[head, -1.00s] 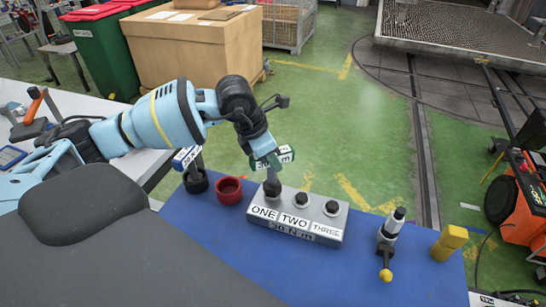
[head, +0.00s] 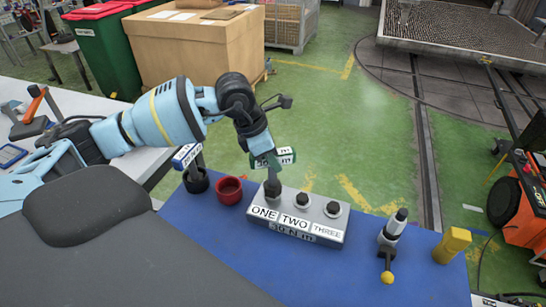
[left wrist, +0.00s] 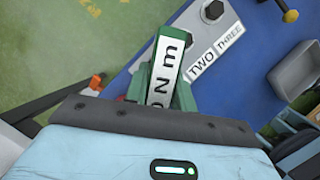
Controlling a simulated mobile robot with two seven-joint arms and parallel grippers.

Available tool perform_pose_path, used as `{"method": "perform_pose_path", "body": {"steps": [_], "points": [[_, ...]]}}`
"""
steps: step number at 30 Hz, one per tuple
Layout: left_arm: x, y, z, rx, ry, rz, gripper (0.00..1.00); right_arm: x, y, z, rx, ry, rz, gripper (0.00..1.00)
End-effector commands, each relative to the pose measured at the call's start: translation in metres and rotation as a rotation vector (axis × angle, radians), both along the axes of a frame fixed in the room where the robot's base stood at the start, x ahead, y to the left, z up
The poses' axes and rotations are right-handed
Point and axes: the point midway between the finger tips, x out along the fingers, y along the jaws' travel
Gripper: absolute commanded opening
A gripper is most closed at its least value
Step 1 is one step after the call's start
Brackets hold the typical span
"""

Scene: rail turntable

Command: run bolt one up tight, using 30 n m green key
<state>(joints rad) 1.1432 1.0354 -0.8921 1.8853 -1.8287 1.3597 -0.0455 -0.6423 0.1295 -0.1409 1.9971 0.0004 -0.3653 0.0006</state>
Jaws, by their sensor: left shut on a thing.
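My left gripper (head: 266,160) is shut on the green key (head: 287,157), a green tool with a white label. Bolt two (head: 302,200) and bolt three (head: 333,208) are uncovered. My right gripper is not in view.
A second key (head: 187,158) with a blue-edged label stands in a black holder (head: 196,183), beside an empty-looking red cup (head: 229,190).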

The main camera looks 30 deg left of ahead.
Motion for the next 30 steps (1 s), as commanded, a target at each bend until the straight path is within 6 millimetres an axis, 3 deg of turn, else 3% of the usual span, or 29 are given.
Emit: {"method": "perform_pose_path", "body": {"steps": [30], "points": [[0.0004, 0.0007, 0.0005, 0.001, -0.001, -0.131, 0.0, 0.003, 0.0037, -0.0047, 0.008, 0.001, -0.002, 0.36]]}}
